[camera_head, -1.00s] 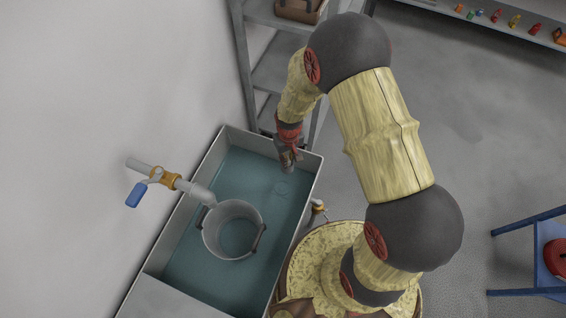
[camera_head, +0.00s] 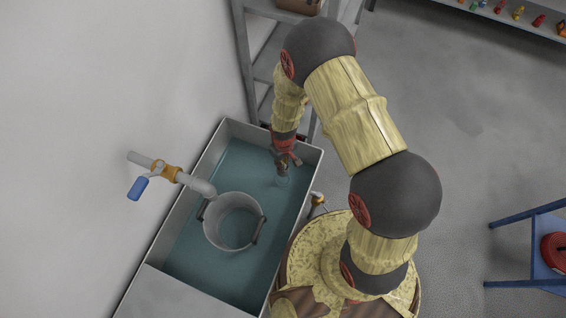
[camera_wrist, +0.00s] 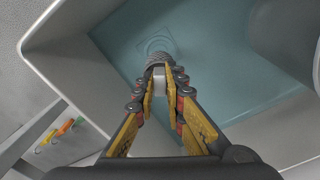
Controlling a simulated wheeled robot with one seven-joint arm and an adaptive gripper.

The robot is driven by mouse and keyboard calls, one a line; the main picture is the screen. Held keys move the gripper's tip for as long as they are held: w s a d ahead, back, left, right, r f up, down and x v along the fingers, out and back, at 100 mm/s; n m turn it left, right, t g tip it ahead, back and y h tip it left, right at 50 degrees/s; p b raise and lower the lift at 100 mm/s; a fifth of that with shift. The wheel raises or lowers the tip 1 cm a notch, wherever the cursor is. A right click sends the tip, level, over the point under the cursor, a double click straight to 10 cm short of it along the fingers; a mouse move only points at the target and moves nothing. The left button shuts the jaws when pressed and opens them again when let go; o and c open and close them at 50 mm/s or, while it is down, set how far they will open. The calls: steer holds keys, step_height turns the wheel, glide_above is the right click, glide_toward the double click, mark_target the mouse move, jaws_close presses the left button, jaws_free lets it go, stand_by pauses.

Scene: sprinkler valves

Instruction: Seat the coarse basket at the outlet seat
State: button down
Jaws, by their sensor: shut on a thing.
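My gripper (camera_head: 284,163) points down into the grey tank (camera_head: 312,160), over its far right part. In the wrist view my gripper (camera_wrist: 160,78) is shut on the light stem of a small grey ribbed piece, the coarse basket (camera_wrist: 158,60). The outlet seat (camera_wrist: 157,45) shows as a pale ring on the tank floor under blue-green water, just beyond the basket. The basket covers part of the ring. I cannot tell whether the basket touches the seat or is just above it. In the head view the basket is too small to make out clearly.
A grey bucket (camera_head: 209,229) with side handles stands in the tank, left of and nearer than my gripper. A wall pipe with a blue-lever valve (camera_head: 138,188) reaches over it. Shelves (camera_head: 262,70) stand behind the tank. A blue stand (camera_head: 540,232) is far right.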

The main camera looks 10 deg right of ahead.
steer(key=shift+f+b, duration=2.25)
steer(key=shift+f, duration=1.3)
steer(key=shift+f+b, duration=0.75)
steer(key=shift+f, duration=0.4)
steer(key=c, duration=1.8)
jaws_free()
steer(key=shift+o, duration=0.2)
steer(key=shift+r+p, duration=2.95)
steer(key=shift+r, duration=1.1)
steer(key=shift+s, duration=0.1)
